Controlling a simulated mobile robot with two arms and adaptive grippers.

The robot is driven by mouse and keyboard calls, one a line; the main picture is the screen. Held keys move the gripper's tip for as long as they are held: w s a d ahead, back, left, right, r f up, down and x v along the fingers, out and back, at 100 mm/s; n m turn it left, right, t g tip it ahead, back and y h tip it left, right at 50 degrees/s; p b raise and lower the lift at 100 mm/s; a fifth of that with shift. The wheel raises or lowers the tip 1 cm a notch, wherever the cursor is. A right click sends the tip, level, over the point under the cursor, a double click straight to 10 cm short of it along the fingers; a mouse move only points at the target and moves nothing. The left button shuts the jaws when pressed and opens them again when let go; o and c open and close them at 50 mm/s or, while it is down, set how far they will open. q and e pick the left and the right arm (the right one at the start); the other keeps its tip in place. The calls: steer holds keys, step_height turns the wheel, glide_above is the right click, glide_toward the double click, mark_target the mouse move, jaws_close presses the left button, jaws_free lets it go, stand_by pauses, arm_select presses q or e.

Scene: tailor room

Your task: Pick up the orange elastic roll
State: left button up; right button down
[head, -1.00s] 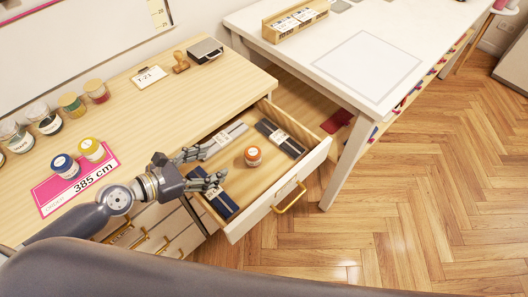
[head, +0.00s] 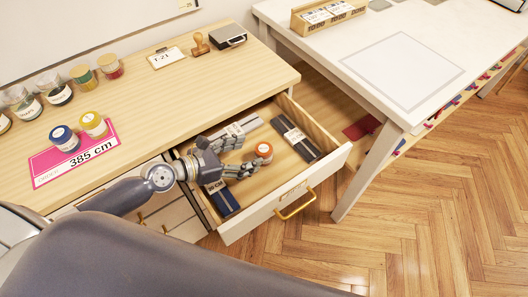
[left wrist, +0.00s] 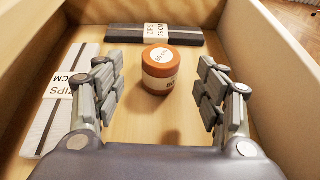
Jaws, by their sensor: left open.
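The orange elastic roll (head: 264,151) stands upright in the open drawer, with a white round label on top. In the left wrist view the roll (left wrist: 160,72) stands a little beyond the fingertips, centred between them. My left gripper (head: 248,156) is open and reaches low into the drawer, its fingers pointing at the roll. In the left wrist view its two fingers (left wrist: 158,88) are spread wide with nothing between them. My right gripper is not in view.
The drawer (head: 270,215) also holds a grey zip pack (head: 238,128), dark zip packs (head: 295,138) and a blue pack (head: 222,199). Its walls surround the gripper. Blue (head: 65,138) and yellow (head: 93,124) rolls stand on a pink card on the cabinet top. A white table (head: 400,65) stands right.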

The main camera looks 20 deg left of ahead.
mark_target(258, 151)
arm_select(q)
steer(key=shift+x, duration=3.5)
steer(key=c, duration=1.1)
